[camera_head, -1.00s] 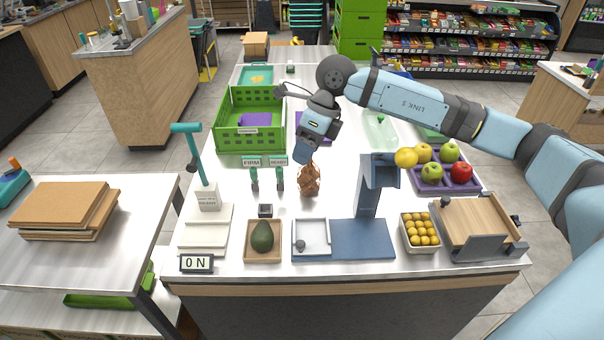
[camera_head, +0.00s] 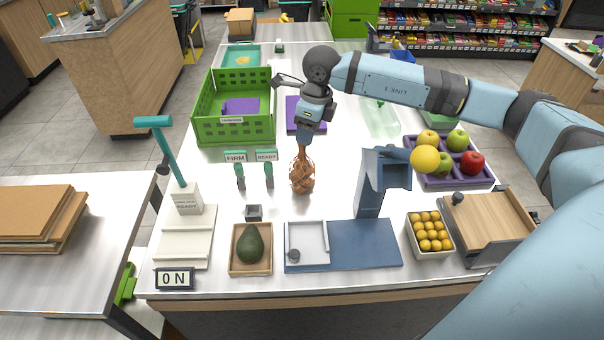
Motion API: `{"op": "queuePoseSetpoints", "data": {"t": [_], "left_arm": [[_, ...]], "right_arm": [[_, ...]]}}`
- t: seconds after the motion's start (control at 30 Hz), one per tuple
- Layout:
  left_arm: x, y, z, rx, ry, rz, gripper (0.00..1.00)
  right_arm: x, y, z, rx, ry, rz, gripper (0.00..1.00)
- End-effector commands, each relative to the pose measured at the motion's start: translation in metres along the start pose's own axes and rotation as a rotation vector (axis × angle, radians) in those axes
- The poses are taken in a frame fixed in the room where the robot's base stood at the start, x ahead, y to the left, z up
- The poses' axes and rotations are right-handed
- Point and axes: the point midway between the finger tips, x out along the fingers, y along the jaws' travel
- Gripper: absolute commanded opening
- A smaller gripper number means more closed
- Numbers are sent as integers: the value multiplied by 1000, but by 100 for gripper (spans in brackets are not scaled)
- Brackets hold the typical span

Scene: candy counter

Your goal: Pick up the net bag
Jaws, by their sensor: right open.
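The net bag (camera_head: 302,176) is an orange-brown mesh bag with a narrow neck, standing upright on the white counter near its middle. My right gripper (camera_head: 304,143) points down right above it, at the top of the neck. Its jaws are open. The fingertips are small in the view, and I cannot tell whether they touch the neck. My left gripper is out of view.
A blue stand (camera_head: 370,185) rises right of the bag. FIRM (camera_head: 235,157) and READY (camera_head: 266,156) signs stand left of it. A green crate (camera_head: 234,128) lies behind left. An avocado box (camera_head: 250,262) and yellow fruit box (camera_head: 430,237) are in front.

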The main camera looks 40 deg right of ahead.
Motion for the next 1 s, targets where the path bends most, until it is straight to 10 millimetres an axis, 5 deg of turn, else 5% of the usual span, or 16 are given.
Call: {"op": "queuePoseSetpoints", "data": {"t": [0.27,0.6,0.8,1.0], "left_arm": [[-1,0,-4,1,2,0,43],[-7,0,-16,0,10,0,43],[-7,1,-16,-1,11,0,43],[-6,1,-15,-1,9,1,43]], "right_arm": [[17,0,2,0,-1,0,53],[61,0,7,-1,0,1,53],[64,-1,7,-1,-2,0,53],[63,-1,7,-1,-1,0,12]]}}
